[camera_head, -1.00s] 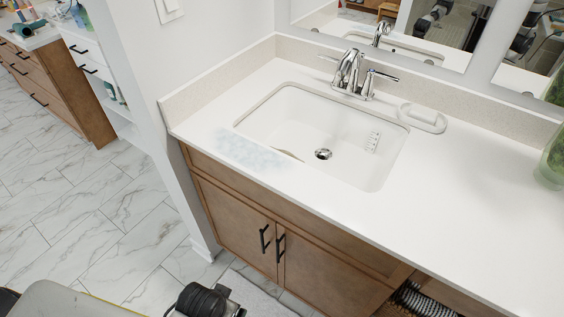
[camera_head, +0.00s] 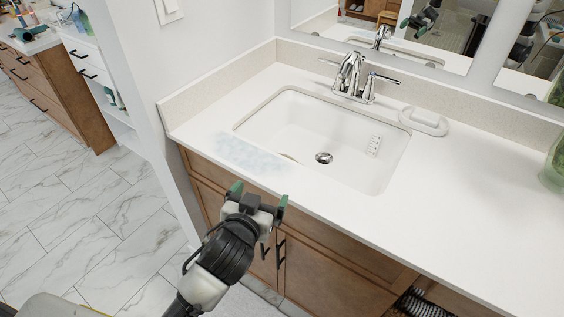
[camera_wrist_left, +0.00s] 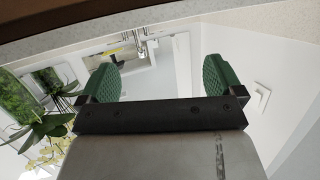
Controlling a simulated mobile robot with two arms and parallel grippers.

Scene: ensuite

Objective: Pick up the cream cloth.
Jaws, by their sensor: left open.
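I cannot clearly make out the cream cloth. A small cream-tan edge (camera_head: 289,157) shows at the near wall of the sink (camera_head: 300,125), mostly hidden by the counter rim; I cannot tell whether it is the cloth. My left gripper (camera_head: 260,196) is in front of the counter's front edge, below the sink, with its green fingers apart and nothing between them. In the left wrist view the same open fingers (camera_wrist_left: 160,78) show, with the underside of an edge above them. My right gripper is not in view.
A white soap dish (camera_head: 424,120) is right of the faucet. The white counter (camera_head: 460,200) is clear on the right. A green-tinted jar (camera_head: 553,165) stands at the right edge.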

